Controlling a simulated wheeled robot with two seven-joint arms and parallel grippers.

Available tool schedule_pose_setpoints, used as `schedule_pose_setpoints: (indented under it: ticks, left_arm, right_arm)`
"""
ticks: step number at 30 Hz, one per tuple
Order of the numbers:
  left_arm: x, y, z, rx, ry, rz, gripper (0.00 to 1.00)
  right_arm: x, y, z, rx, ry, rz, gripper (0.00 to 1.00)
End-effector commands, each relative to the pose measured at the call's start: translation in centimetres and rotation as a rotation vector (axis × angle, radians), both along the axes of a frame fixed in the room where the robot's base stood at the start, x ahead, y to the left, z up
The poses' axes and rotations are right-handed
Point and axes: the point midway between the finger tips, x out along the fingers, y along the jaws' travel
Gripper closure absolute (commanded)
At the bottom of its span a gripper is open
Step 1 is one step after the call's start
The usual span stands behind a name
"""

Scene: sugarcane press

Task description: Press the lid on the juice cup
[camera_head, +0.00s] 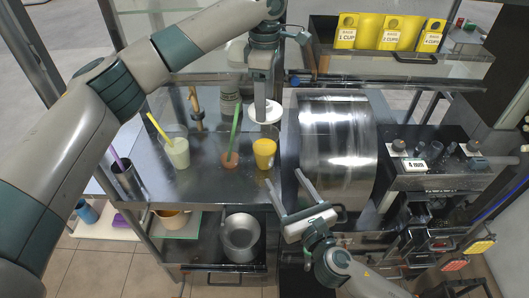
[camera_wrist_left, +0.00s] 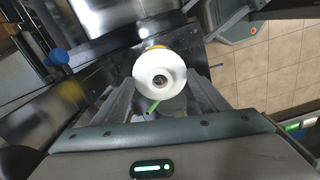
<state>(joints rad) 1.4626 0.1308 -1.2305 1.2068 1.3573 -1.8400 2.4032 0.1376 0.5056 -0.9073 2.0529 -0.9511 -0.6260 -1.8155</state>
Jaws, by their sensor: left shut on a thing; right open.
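A clear cup of orange-yellow juice (camera_head: 265,154) stands upright on the metal counter. My left gripper (camera_head: 262,97) points down and is shut on a white round lid (camera_head: 266,112). In the head view the lid shows just above the cup's rim, and a small gap seems to part them. In the left wrist view the lid (camera_wrist_left: 158,72) sits between the fingers and hides most of the cup; only a little yellow shows behind its edge. My right gripper (camera_head: 284,177) is open and empty in front of the counter, right of the cup.
A brown cup with a green straw (camera_head: 230,159) stands close left of the juice cup. A pale juice cup with a yellow straw (camera_head: 178,153) is farther left. A shiny metal drum (camera_head: 337,140) stands right. A metal pot (camera_head: 240,235) is on the lower shelf.

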Motion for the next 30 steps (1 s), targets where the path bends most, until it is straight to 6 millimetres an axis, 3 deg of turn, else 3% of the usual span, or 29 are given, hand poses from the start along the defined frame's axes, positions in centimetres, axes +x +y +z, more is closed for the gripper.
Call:
schedule_pose_setpoints:
  ticks: [11,30]
  left_arm:
    - [0.0,0.0,0.0,0.0,0.0,0.001,0.53]
    - [0.0,0.0,0.0,0.0,0.0,0.001,0.53]
  right_arm:
    - [1.6,0.7,0.1,0.001,-0.002,0.0,0.39]
    - [9.9,4.1,0.0,0.0,0.0,-0.001,0.39]
